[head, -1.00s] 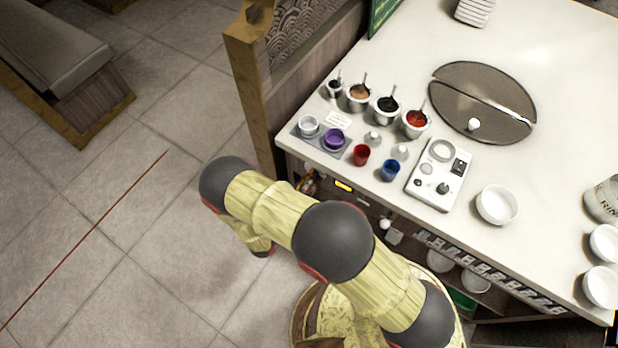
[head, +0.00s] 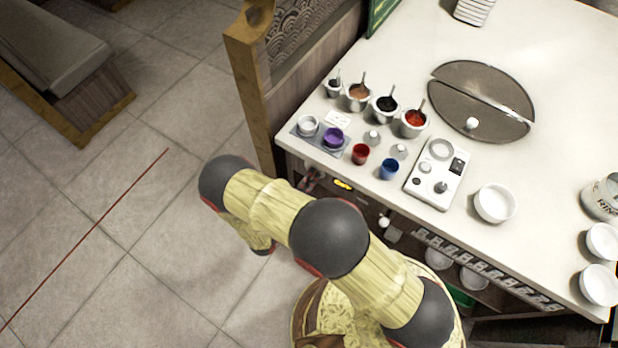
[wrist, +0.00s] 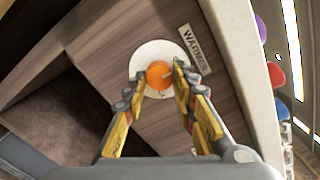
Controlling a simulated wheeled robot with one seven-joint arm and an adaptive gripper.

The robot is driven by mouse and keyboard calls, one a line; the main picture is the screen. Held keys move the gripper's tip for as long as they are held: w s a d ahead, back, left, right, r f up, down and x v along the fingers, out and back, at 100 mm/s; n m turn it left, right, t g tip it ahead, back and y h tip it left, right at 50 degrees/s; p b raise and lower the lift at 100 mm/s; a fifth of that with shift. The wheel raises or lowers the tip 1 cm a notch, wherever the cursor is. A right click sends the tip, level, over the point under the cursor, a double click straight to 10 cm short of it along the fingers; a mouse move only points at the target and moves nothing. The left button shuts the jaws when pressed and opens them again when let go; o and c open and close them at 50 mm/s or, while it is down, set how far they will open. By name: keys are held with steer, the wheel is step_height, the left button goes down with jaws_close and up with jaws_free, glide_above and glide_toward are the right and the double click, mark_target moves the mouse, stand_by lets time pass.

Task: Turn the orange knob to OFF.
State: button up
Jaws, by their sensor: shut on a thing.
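The orange knob (wrist: 158,75) sits on a round white plate (wrist: 152,55) on a wood-grain panel below the counter. A label reading WARMER (wrist: 194,49) is beside the plate. My gripper (wrist: 160,77) has one yellow finger on each side of the knob and is shut on it. A small pale line shows on the knob's right side. Small marks on the plate are too small to read, so the OFF mark cannot be made out. In the head view the knob is not clearly visible, and my arm reaches up to the counter's front left side.
The white counter (head: 560,120) overhangs the panel. On it stand sauce pots (head: 385,106), a purple cup (head: 333,138), a red cup (head: 360,154), a blue cup (head: 389,169), a white control box (head: 436,190) and a white bowl (head: 495,203). Open floor lies left.

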steer(key=o, duration=1.1)
steer(key=shift+o, duration=0.3)
steer(key=v, duration=1.2)
steer(key=shift+a, duration=0.1)
